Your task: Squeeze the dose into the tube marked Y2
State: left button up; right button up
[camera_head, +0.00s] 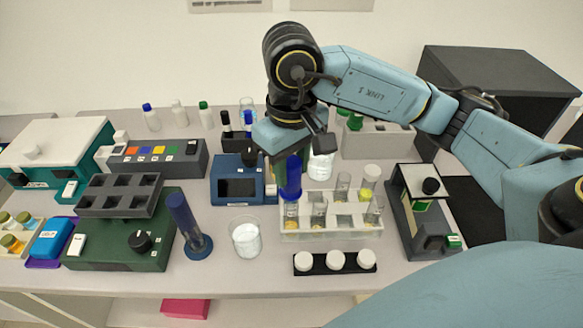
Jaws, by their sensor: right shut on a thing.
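My right gripper (292,154) points down above the back left of the white tube rack (330,226). It is shut on a blue, bulb-like dropper (292,178). The dropper stands upright over the left end of the rack, and its lower end is in line with the front-left tube (291,215). I cannot tell whether its tip is inside that tube. Several clear tubes with a little yellowish content stand in the rack, among them one in the front row (319,214). The Y2 marking is too small to read. My left gripper is not in view.
A black holder with white caps (335,262) lies in front of the rack. A glass beaker (246,239) and a blue stand (188,228) are to the left. A dark device (425,215) stands to the right. A blue instrument (238,187) is behind the beaker.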

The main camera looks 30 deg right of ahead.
jog(key=shift+r+p, duration=2)
jog(key=shift+r, duration=2.05)
